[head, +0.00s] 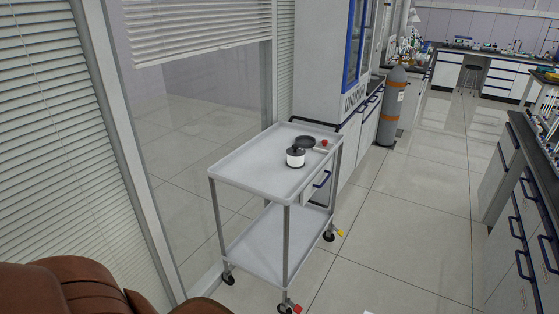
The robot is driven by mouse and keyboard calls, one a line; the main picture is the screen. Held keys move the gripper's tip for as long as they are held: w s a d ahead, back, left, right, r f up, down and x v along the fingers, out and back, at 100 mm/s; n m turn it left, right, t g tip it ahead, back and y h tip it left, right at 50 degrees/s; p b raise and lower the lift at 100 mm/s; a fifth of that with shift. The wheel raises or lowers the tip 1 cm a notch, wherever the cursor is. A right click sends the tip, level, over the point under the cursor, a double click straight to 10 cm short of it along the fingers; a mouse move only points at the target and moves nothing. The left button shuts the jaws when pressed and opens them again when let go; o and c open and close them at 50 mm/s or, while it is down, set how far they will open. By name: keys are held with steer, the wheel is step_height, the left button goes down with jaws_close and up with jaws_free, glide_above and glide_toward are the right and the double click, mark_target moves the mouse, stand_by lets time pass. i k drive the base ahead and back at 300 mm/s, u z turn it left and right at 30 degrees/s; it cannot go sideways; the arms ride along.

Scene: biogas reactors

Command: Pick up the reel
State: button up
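A small white cylinder with black ends, which looks like the reel (295,157), stands upright on the top shelf of a grey trolley (245,168). A flat round black item (305,142) lies just behind it, close to it or touching; I cannot tell which. A small red and white item (324,142) lies to their right near the trolley's far corner. My gripper is not in view.
The trolley's lower shelf (275,245) is empty. White cabinets and a grey gas cylinder (391,105) stand behind it. A brown leather-looking surface (75,288) fills the lower left. A bench (525,185) stands at right. The tiled floor (415,215) between is clear.

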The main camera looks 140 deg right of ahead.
mark_target(296, 154)
steer(key=z, duration=4.95)
